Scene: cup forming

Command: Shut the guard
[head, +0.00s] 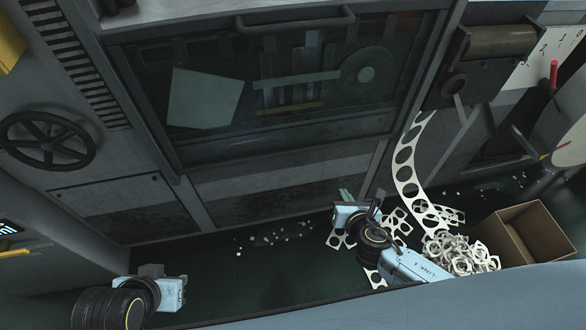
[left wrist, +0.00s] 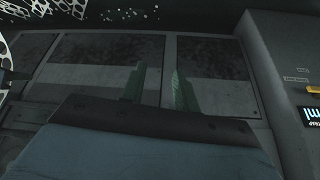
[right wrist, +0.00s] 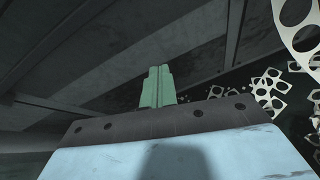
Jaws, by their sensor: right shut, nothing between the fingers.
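The guard (head: 300,137) is a dark see-through panel in a grey frame on the machine front, in the middle of the head view. A bar handle (head: 295,20) runs across the top of this area. Machine parts show dimly behind the panel; I cannot tell how far the guard is open. My right gripper (head: 345,195) is below the panel, clear of the handle; its green fingers are together and empty in the right wrist view (right wrist: 157,87). My left gripper (left wrist: 160,88) has its fingers apart and empty, facing lower grey panels. In the head view its fingers are hidden behind my wrist.
A handwheel (head: 47,139) is at the left. A punched strip (head: 405,165) hangs at the right, above a heap of scrap (head: 460,255) and a cardboard box (head: 525,232). White bits lie on the dark floor (head: 240,275).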

